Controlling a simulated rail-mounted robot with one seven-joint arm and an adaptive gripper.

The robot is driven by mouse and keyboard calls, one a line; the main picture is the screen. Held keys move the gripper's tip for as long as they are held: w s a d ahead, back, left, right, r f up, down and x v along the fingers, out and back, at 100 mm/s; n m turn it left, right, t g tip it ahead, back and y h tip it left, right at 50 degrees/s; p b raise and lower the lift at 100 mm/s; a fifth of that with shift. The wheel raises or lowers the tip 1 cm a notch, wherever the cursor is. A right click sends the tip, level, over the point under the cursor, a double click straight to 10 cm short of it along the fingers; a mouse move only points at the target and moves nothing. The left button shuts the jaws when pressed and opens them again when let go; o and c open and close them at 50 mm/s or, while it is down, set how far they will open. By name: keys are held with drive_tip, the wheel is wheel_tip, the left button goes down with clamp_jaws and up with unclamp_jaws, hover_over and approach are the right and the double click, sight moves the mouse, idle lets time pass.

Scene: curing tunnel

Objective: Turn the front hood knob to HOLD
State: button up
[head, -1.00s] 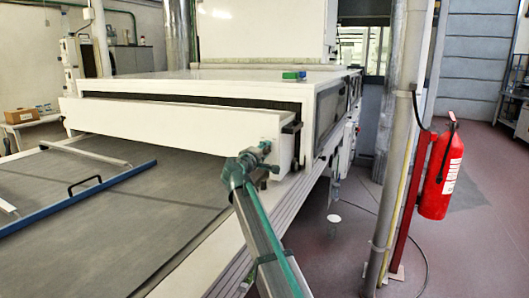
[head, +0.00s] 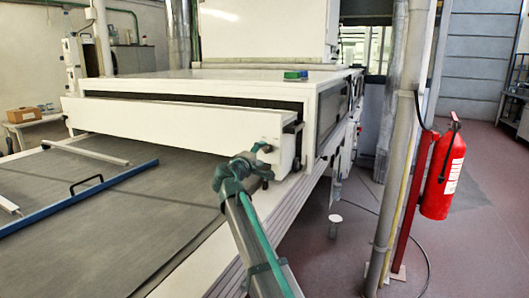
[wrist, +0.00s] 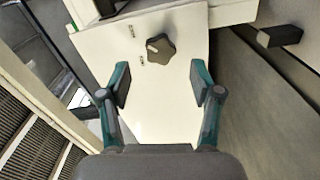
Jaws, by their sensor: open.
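The front hood knob (wrist: 162,50) is a dark, lobed knob on the white end face of the hood (wrist: 178,100) in the wrist view. A light mark shows on its left side. Two small dark printed marks sit to its left, too small to read. My gripper (wrist: 161,84) is open, with one finger on each side of the view. The knob lies beyond the fingertips, between their lines, and no finger appears to touch it. In the head view my gripper (head: 259,160) is at the right end of the hood front (head: 180,121); the knob cannot be made out clearly there.
A grey conveyor belt (head: 110,225) with a blue-edged frame (head: 75,200) lies left of my arm. A grey post (head: 398,180) and red extinguisher (head: 441,177) stand at right, with open floor beyond.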

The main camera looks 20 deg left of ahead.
drive_tip(key=s, duration=0.6)
drive_tip(key=shift+s+a, duration=0.2)
drive_tip(key=shift+a, duration=0.15)
